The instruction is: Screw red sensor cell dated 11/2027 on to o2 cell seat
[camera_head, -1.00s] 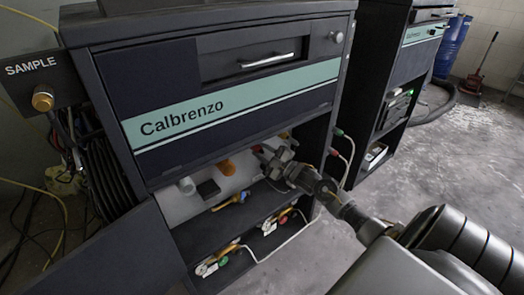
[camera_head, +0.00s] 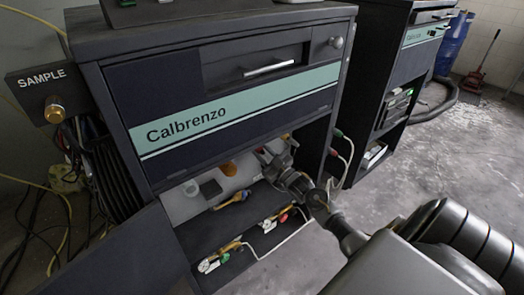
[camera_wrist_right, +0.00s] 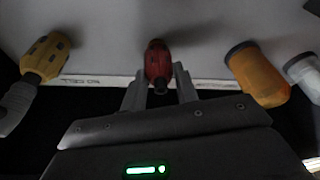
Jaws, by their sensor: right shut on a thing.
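My right gripper (camera_head: 272,160) reaches into the open lower bay of the Calbrenzo cabinet, close to its pale inner panel. In the right wrist view, my right gripper (camera_wrist_right: 160,88) is shut on a red sensor cell (camera_wrist_right: 158,60). The cell stands out beyond the fingertips in front of the pale panel. I cannot tell whether it touches the panel. No date is legible on it, and the red cell does not show clearly in the head view. I cannot pick out the o2 cell seat; the cell and fingers may hide it. My left gripper is not in view.
An orange cylinder (camera_wrist_right: 256,76) and a white one (camera_wrist_right: 302,72) are right of the cell. A yellow piece (camera_wrist_right: 45,56) is on its left. The open door (camera_head: 120,258) is at lower left.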

